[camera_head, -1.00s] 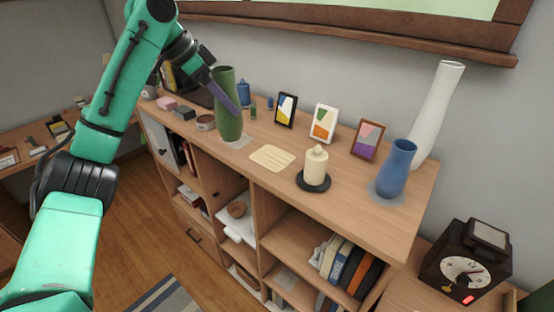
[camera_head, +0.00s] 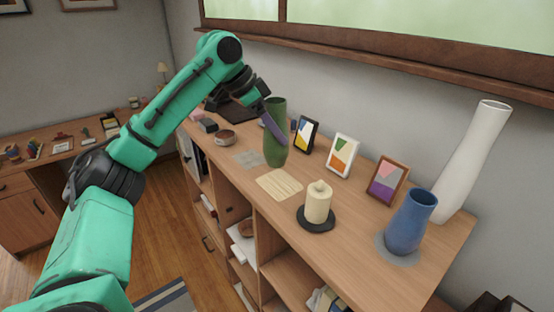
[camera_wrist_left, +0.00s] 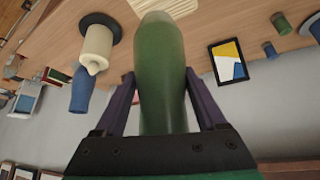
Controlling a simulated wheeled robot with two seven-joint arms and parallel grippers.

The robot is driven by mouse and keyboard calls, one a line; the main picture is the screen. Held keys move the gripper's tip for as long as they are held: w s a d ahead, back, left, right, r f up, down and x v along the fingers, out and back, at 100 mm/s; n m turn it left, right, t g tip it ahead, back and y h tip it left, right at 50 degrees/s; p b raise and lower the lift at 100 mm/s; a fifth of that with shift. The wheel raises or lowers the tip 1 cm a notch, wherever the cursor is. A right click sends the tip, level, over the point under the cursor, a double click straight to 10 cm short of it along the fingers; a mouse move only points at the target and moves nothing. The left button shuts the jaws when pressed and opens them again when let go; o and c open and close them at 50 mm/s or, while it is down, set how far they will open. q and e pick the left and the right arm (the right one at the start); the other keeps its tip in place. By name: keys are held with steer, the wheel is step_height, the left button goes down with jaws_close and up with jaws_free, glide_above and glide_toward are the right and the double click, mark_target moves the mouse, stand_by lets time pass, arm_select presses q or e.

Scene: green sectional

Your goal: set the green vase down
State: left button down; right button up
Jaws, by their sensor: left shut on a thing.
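In the left wrist view the green vase (camera_wrist_left: 160,65) stands between both fingers of the left gripper (camera_wrist_left: 160,85). I cannot tell whether the vase's base touches the wood. My right gripper is not in view.
A candle (camera_head: 318,202) on a dark dish and a blue vase (camera_head: 411,221) stand to the right. A tall white vase (camera_head: 473,160) leans behind. Picture frames (camera_head: 342,154) line the back. Bare wood lies around the mat.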

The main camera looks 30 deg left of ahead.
mark_target(265, 135)
arm_select(q)
steer(key=x, duration=0.5)
steer(key=shift+s+d+f+p, duration=0.1)
steer(key=shift+f+p, duration=0.15)
steer(key=shift+p, duration=0.15)
steer(key=f, duration=0.3)
steer(key=shift+s+a+f+p, duration=0.2)
steer(key=shift+s+a+p, duration=0.1)
steer(key=shift+p, duration=0.05)
steer(key=shift+a, duration=0.2)
steer(key=shift+c, duration=1.3)
jaws_free()
steer(key=shift+d+f, duration=0.15)
steer(key=shift+o, duration=1.3)
steer(key=shift+d, duration=0.2)
steer(key=b+v, duration=0.2)
steer(key=v, duration=0.9)
steer(key=shift+a+r+b, duration=0.1)
steer(key=shift+r+b, duration=0.15)
steer(key=shift+b, duration=0.15)
steer(key=shift+s+a+r, duration=0.15)
steer(key=shift+s+r, duration=0.05)
steer(key=shift+r, duration=0.15)
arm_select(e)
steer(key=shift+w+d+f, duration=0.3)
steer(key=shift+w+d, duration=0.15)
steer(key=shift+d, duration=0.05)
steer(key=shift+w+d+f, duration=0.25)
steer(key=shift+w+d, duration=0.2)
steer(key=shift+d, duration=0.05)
